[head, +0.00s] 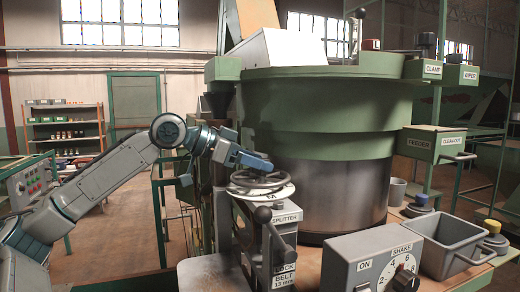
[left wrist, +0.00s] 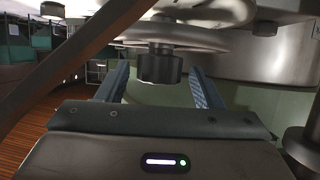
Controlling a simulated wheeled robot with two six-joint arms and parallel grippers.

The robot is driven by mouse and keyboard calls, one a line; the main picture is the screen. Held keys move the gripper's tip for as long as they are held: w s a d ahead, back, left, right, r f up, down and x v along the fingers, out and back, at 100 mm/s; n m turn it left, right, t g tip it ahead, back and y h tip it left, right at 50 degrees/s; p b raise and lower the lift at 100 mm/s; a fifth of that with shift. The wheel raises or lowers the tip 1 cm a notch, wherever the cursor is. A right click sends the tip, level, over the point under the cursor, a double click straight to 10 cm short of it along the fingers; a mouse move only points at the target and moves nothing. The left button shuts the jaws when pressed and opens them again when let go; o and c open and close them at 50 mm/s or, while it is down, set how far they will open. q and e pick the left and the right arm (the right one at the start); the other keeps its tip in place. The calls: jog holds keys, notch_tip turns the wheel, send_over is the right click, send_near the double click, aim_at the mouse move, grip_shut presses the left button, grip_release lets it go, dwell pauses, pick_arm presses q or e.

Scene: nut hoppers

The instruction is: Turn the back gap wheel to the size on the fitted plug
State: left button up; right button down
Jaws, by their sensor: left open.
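A grey spoked handwheel (head: 258,179) sits over a pale numbered dial (head: 272,193) on the grey splitter housing (head: 284,228); only part of the dial's marking shows. My left gripper (head: 262,163) is at the wheel's far upper side. In the left wrist view its two fingers (left wrist: 160,78) are apart, with a dark ribbed knob (left wrist: 159,66) between them, below a pale wheel rim (left wrist: 180,37). I cannot tell whether either finger touches the knob. No plug can be clearly made out. My right gripper is not in view.
A shake control box (head: 372,262) and a grey bin (head: 447,243) stand at the front right.

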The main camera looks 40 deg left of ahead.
pick_arm(q)
jog(key=shift+w+d+f+p, duration=0.15)
jog(key=shift+w+d+p, duration=0.2)
jog(key=shift+w, duration=0.05)
jog(key=shift+w+f, duration=0.15)
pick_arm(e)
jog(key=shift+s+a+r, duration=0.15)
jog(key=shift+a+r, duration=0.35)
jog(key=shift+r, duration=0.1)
pick_arm(q)
jog(key=c, duration=0.9)
jog(key=shift+c, duration=0.3)
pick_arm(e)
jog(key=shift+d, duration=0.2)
pick_arm(q)
jog(key=shift+n+t+y, duration=0.4)
jog(key=shift+n+y, duration=0.4)
jog(key=shift+y, duration=0.1)
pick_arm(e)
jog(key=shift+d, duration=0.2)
